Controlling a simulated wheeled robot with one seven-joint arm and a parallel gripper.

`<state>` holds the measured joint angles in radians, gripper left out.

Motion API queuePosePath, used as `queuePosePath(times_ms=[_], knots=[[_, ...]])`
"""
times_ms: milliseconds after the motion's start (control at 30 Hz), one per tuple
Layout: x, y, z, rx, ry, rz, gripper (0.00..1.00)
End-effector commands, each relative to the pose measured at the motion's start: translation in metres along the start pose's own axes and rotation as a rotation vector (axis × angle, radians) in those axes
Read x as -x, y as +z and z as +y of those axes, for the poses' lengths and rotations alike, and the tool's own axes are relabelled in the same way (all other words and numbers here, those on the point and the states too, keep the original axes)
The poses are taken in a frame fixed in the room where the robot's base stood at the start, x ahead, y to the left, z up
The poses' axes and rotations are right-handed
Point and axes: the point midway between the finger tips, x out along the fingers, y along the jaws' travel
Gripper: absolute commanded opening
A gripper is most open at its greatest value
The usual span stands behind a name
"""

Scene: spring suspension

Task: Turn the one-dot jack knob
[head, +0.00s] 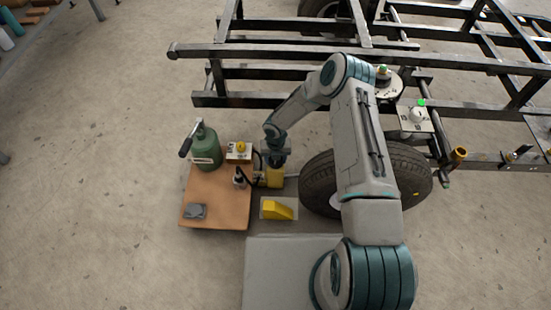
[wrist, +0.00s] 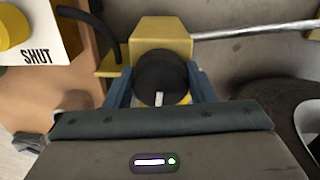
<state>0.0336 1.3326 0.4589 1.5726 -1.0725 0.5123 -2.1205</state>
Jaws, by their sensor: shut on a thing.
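The jack knob (wrist: 160,76) is round and black with a white mark on its near side, and it sits on a yellow jack body (wrist: 160,35). In the wrist view my gripper (wrist: 162,88) has its two blue fingers on either side of the knob, shut on it. In the head view the yellow jack (head: 275,177) stands on the floor between a wooden board and the tyre, with my gripper (head: 276,160) above it. The arm hides the knob there. I cannot make out any dot marking on the jack.
The brown board (head: 222,212) carries a green bottle (head: 205,150), a white plate with a yellow knob (head: 239,149) and a grey item (head: 195,211). The plate reads SHUT in the wrist view. A yellow wedge (head: 277,209) lies close in front. The tyre (head: 320,180) is to the right.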

Motion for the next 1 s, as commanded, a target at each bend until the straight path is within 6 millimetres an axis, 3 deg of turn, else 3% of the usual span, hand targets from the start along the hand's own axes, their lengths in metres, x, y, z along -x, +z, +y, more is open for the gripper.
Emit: queuePosePath(times_ms=[433, 467, 500, 533, 833, 1000], knots=[[0.001, 0.001, 0.000, 0.008, 0.001, -0.001, 0.27], [0.001, 0.001, 0.000, 0.008, 0.001, -0.001, 0.58], [0.001, 0.001, 0.000, 0.008, 0.001, -0.001, 0.69], [0.001, 0.001, 0.000, 0.008, 0.001, -0.001, 0.72], [0.003, 0.000, 0.000, 0.007, 0.000, -0.001, 0.72], [0.025, 0.001, 0.000, 0.007, 0.001, -0.002, 0.72]])
